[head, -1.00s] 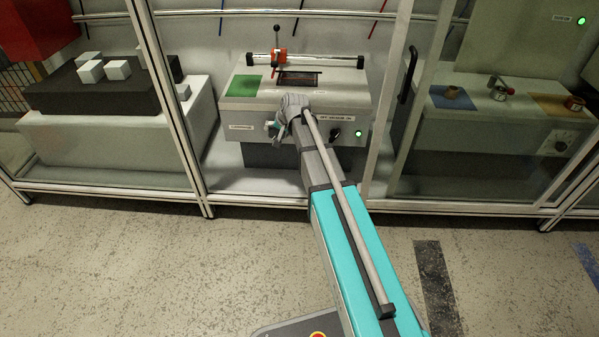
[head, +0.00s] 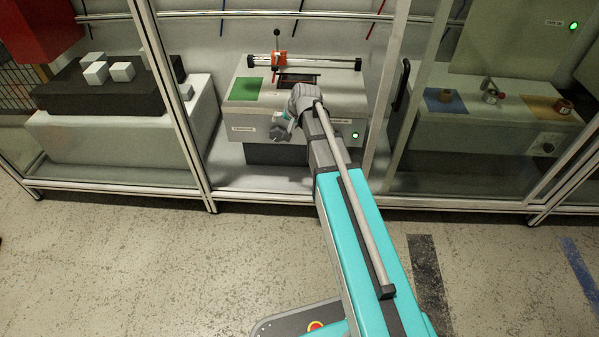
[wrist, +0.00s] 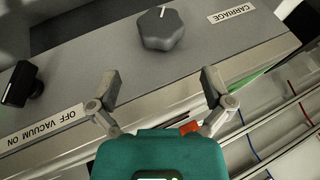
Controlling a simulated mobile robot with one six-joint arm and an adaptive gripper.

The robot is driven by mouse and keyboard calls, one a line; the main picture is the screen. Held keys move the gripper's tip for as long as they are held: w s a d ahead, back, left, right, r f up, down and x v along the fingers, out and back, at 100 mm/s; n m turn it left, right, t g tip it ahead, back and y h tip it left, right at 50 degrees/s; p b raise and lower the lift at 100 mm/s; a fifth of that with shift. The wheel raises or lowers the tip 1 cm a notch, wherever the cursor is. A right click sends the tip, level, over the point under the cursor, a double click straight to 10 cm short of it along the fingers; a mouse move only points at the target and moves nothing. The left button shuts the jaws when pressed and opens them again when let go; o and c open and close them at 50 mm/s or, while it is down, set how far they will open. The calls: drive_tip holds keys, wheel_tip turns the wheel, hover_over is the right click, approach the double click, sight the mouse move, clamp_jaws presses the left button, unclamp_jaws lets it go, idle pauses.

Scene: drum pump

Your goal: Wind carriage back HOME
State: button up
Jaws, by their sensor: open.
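The grey carriage knob (wrist: 162,28) with a white pointer line is on the machine's front panel beside the CARRIAGE label (wrist: 232,13). My gripper (wrist: 161,82) is open and empty, its fingers spread short of the knob and apart from it. The orange carriage (head: 279,60) with an upright black lever sits on the rail (head: 320,62), left of the rail's middle. A green pad (head: 245,89) is on the machine top.
A black vacuum switch (wrist: 21,83) with an OFF VACUUM ON label (wrist: 42,127) is on the same panel. Frame posts (head: 180,110) and glass flank the opening on the left and right. A black foam block (head: 105,92) with white cubes stands left.

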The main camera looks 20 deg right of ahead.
drive_tip(key=s+a+n+g+h+p, duration=0.1)
drive_tip(key=s+n+g, duration=0.3)
drive_tip(key=s, duration=2)
drive_tip(key=shift+a+f+n+g+h+p, duration=0.15)
drive_tip(key=shift+a+n+g+h+p, duration=0.25)
drive_tip(key=shift+a+g+h, duration=0.35)
drive_tip(key=shift+s+d, duration=0.1)
drive_tip(key=shift+s, duration=0.05)
wheel_tip(320, 180, up, 38)
drive_tip(key=p, duration=3.8)
drive_tip(key=shift+s, duration=0.15)
drive_tip(key=shift+d, duration=0.15)
